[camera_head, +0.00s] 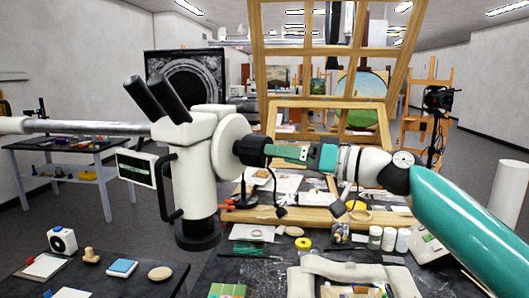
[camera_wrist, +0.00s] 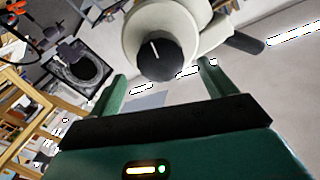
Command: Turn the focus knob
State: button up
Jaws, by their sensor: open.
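The white microscope (camera_head: 192,175) with two black eyepieces hangs on a grey boom at the left of the head view. Its black focus knob (camera_head: 250,151) sits on the round white housing facing my gripper. In the wrist view the knob (camera_wrist: 165,56) shows a white line, almost upright and slightly tilted. My gripper (camera_head: 272,152) is open, its green fingers pointing at the knob with the tips close to it. In the wrist view the fingers (camera_wrist: 163,78) stand apart, either side of and below the knob. I cannot tell whether they touch it.
A dark worktable (camera_head: 260,260) below holds jars, tools and papers. A wooden easel frame (camera_head: 258,60) stands behind my gripper. A side table (camera_head: 75,146) is at the left. A cable dangles below the knob. A black handle (camera_head: 170,190) juts from the microscope's left side.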

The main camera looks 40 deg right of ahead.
jog(key=v, duration=0.5)
jog(key=shift+s, duration=0.1)
dwell(1.2)
